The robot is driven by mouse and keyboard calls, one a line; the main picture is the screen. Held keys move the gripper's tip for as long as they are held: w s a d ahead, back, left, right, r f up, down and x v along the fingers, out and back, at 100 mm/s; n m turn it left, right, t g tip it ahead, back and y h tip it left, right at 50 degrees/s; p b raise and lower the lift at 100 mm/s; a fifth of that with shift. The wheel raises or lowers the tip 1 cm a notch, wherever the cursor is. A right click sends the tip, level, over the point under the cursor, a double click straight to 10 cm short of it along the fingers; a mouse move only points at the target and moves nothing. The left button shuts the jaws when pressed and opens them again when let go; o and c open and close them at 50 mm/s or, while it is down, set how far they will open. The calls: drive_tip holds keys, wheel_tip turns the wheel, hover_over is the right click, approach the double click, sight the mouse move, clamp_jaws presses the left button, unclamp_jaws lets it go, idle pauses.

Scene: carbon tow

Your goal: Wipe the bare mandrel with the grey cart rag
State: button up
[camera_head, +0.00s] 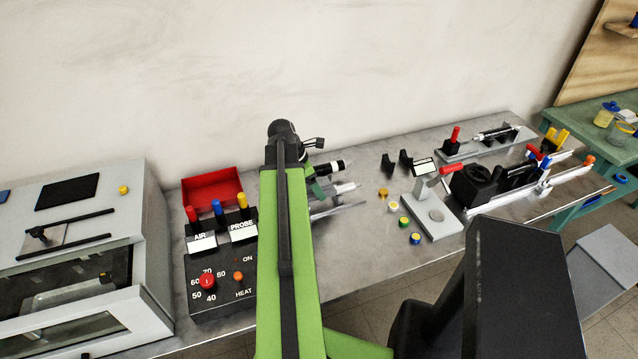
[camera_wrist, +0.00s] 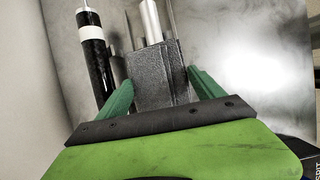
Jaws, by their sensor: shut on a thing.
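My gripper (camera_wrist: 155,85) has its green fingers shut on the sides of a dark grey, speckled block-like piece, which looks like the grey rag (camera_wrist: 160,75). A bare silvery rod, which looks like the mandrel (camera_wrist: 150,22), runs out beyond the rag in the wrist view. The rag overlaps its near end there; I cannot tell whether they touch. In the head view my gripper (camera_head: 320,191) is low over the bench beside the pale rod (camera_head: 346,188), and my arm hides much of this area. The rag cannot be made out clearly there.
A black rod with a white band (camera_wrist: 93,45) lies close left of my gripper in the wrist view. A red bin (camera_head: 211,186) and a control box (camera_head: 222,285) stand left of my arm. Small coloured caps (camera_head: 404,222) and a grey fixture with a red handle (camera_head: 432,215) lie right.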

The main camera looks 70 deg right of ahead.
wheel_tip(320, 180, up, 5)
drive_tip(key=p, duration=0.5)
drive_tip(key=shift+r, duration=0.1)
